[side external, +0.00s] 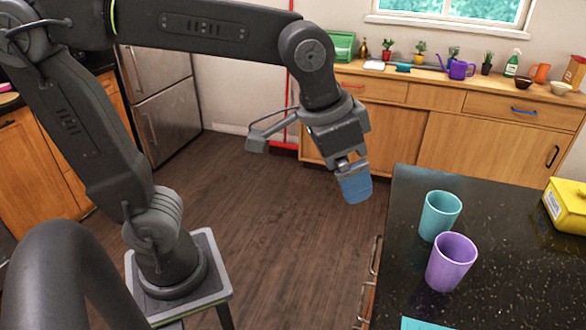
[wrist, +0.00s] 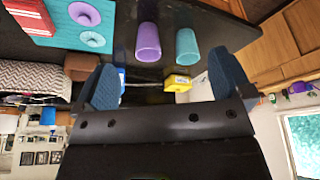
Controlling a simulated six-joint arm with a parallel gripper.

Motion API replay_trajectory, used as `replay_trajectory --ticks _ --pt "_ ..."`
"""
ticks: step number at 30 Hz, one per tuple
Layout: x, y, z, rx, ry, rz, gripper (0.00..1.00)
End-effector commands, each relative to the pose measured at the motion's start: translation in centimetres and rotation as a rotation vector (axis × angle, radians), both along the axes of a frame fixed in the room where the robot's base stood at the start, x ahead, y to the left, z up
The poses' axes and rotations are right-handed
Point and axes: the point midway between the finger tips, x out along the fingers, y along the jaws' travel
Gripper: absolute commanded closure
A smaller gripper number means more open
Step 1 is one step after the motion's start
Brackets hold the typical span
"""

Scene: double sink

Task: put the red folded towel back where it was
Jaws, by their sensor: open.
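A teal cup (side external: 440,215) and a purple cup (side external: 451,262) stand upright on the counter. A yellow box (side external: 567,205) is at its right. Potted plants line the back cabinet (side external: 490,120). Open floor lies beneath my gripper.

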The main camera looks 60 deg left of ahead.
Motion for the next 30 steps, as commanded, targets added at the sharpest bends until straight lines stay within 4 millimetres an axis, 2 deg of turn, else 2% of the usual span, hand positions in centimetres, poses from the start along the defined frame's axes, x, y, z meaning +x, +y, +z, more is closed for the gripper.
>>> replay_trajectory --ticks 1,3,6,9,14,30 --pt "-1.4 2.3 -0.3 -0.005 -0.033 0.055 0.03" --pt "-3.0 4.5 -1.1 -0.007 -0.067 0.112 0.03" --pt "-5.0 6.7 -2.3 -0.006 -0.108 0.176 0.03" --pt "-6.3 8.0 -3.3 -0.002 -0.135 0.221 0.03" --pt "-7.1 8.7 -4.1 0.001 -0.152 0.246 0.03" --pt "-7.1 8.7 -4.1 0.001 -0.151 0.244 0.03"
